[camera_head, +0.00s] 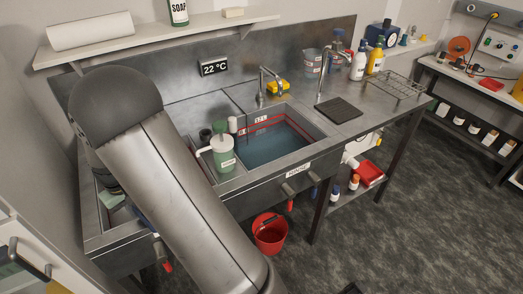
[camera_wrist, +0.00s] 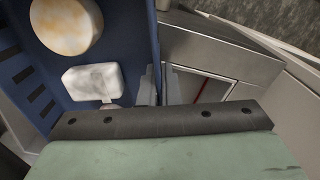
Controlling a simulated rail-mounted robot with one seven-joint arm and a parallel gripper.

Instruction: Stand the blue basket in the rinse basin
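The blue basket (camera_wrist: 28,72) fills the left of the wrist view, with slots in its wall. A round tan piece (camera_wrist: 66,24) and a white block (camera_wrist: 90,82) lie in it. My gripper (camera_wrist: 159,85) has its two grey fingers close on either side of the basket's edge and appears shut on it. In the head view my arm hides the gripper and most of the basket; a small blue part (camera_head: 145,217) shows beside the arm at the left basin. The rinse basin (camera_head: 316,137), labelled RINSE, holds bluish water below a red line.
A green-and-white lidded jug (camera_head: 221,152) stands just left of the rinse basin. A tap (camera_head: 265,85) and a yellow item (camera_head: 278,88) are behind it. A dark mat (camera_head: 340,111) and wire rack (camera_head: 396,84) lie to the right. A red bucket (camera_head: 270,234) is on the floor.

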